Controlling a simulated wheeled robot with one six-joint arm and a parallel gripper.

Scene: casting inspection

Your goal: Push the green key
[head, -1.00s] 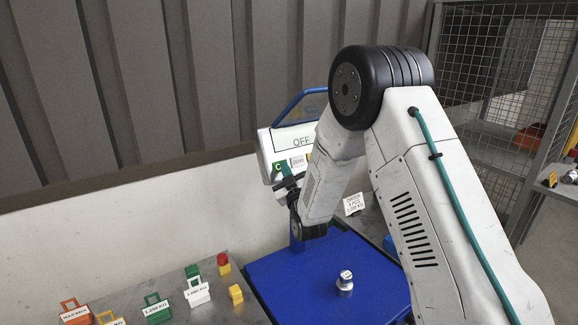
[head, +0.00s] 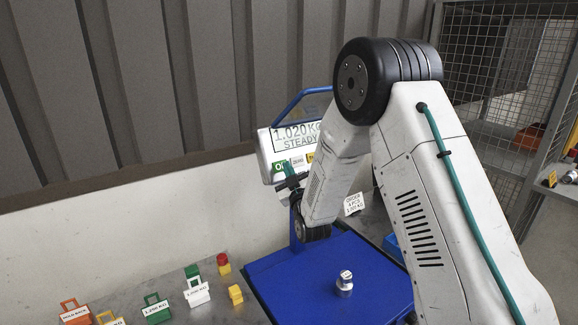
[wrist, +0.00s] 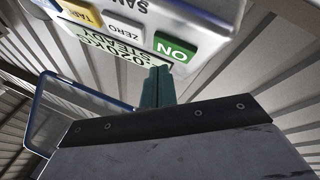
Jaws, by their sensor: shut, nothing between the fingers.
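The green key (head: 281,166), marked ON, is on the white scale console (head: 267,150), left of the ZERO key. In the wrist view the green key (wrist: 175,50) shows upside down, just beyond my fingertips. My gripper (head: 288,170) has its teal fingers shut together with nothing between them; they also show in the wrist view (wrist: 157,72). The tips are close in front of the key, a little to one side of it in the wrist view. I cannot tell whether they touch it. The console display (head: 297,135) reads 1.020 KG STEADY.
A silver metal piece (head: 344,283) stands on the blue scale platform (head: 290,280). Left of it are a red and yellow button (head: 223,264), a yellow block (head: 236,295) and several labelled blocks. An order card (head: 354,204) stands right.

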